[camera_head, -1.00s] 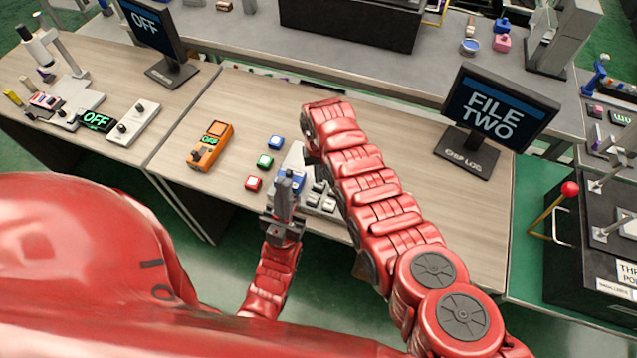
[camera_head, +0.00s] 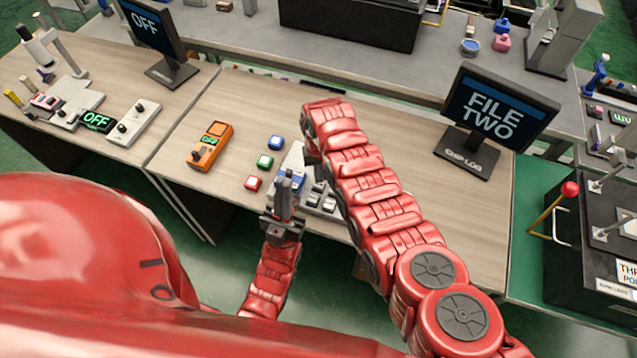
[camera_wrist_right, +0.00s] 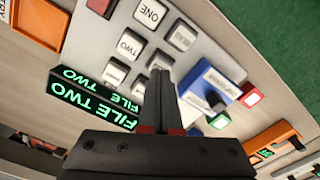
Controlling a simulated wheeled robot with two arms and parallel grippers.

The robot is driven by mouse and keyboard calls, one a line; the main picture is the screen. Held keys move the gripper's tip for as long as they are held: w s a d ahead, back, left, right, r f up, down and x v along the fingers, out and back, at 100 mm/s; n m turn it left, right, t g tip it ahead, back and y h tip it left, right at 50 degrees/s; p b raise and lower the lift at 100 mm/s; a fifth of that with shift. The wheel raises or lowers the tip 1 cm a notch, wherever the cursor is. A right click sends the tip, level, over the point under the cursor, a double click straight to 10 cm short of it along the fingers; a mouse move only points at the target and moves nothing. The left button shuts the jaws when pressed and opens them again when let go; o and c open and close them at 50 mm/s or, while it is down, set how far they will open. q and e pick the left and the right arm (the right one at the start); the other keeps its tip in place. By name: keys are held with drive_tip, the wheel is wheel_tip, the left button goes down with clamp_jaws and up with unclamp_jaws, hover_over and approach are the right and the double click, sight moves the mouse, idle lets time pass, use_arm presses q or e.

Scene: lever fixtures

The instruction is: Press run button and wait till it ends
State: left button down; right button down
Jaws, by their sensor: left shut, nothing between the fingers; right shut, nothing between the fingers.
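A sloped grey control panel (camera_head: 296,160) stands on the middle table, partly covered by my right arm. In the right wrist view it carries several pale keys, including ONE (camera_wrist_right: 150,13) and TWO (camera_wrist_right: 129,46), and a green-lit display reading FILE TWO (camera_wrist_right: 92,102). A blue block (camera_wrist_right: 207,88) with a white label and dark lever sits beside the keys; I cannot read a run label. My right gripper (camera_wrist_right: 158,80) is shut and empty over the keys; contact is unclear. My forearm hides it in the head view. My left gripper (camera_head: 284,190) is shut, in front of the panel.
A monitor (camera_head: 497,105) reads FILE TWO. Another monitor (camera_head: 148,28) reads OFF. The table (camera_head: 400,130) is clear toward the right monitor.

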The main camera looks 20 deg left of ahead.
drive_tip(key=shift+f+b, duration=0.95)
drive_tip(key=shift+f, duration=0.05)
wheel_tip(320, 180, up, 3)
drive_tip(key=p, duration=0.2)
drive_tip(key=shift+r+p, duration=0.15)
drive_tip(key=shift+p, duration=0.25)
wheel_tip(320, 180, up, 5)
drive_tip(key=p, duration=0.3)
idle(0.5)
